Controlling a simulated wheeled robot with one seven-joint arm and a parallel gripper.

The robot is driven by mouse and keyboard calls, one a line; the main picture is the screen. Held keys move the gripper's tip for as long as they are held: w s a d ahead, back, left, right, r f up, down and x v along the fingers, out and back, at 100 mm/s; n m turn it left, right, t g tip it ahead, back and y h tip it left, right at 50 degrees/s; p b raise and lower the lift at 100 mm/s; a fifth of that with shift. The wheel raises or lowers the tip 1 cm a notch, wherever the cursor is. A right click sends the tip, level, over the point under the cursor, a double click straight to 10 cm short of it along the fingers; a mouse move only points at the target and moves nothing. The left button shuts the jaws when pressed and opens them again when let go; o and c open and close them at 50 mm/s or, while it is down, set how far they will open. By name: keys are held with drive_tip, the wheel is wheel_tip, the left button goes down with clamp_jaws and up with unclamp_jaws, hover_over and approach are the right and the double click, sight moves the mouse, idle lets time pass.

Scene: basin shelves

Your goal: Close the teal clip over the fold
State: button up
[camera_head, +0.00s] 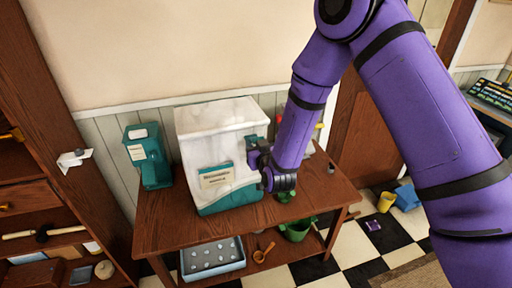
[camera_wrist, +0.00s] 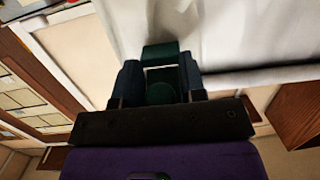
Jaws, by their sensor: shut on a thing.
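A large white bag (camera_head: 208,135) with a teal base and a teal label stands upright on the wooden table. My gripper (camera_head: 256,158) is at the bag's right side. In the wrist view, my gripper (camera_wrist: 160,78) is shut on the dark teal clip (camera_wrist: 160,52), which sits between the two fingers. The clip lies against the white bag (camera_wrist: 225,40). It also shows as a small teal patch in the head view (camera_head: 252,142). My gripper hides much of it, and I cannot tell whether its jaws are closed or where the fold runs.
A green pot (camera_head: 297,230) is by the table's right front. A blue tray (camera_head: 212,258) and an orange scoop (camera_head: 263,252) lie on the lower shelf. A yellow cup (camera_head: 386,202) stands on the floor.

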sight(255, 139)
drive_tip(key=g, duration=0.2)
drive_tip(key=r+g+h, duration=0.1)
drive_tip(key=shift+s+r+g, duration=0.1)
drive_tip(key=shift+r+g, duration=0.1)
drive_tip(key=shift+g, duration=0.2)
drive_tip(key=g, duration=0.1)
drive_tip(key=g+h, duration=0.1)
drive_tip(key=g, duration=0.1)
drive_tip(key=shift+r, duration=0.4)
drive_tip(key=g, duration=0.1)
drive_tip(key=g+h, duration=0.1)
drive_tip(key=shift+w+a+r+g, duration=0.2)
drive_tip(key=shift+r+g, duration=0.15)
drive_tip(key=shift+g, duration=0.05)
drive_tip(key=shift+w+r+g+h, duration=0.15)
drive_tip(key=shift+g+h, duration=0.2)
drive_tip(key=shift+g, duration=0.4)
drive_tip(key=shift+w+r+g+h, duration=0.15)
drive_tip(key=shift+g+h, duration=0.2)
drive_tip(key=shift+g, duration=0.4)
drive_tip(key=o, duration=0.7)
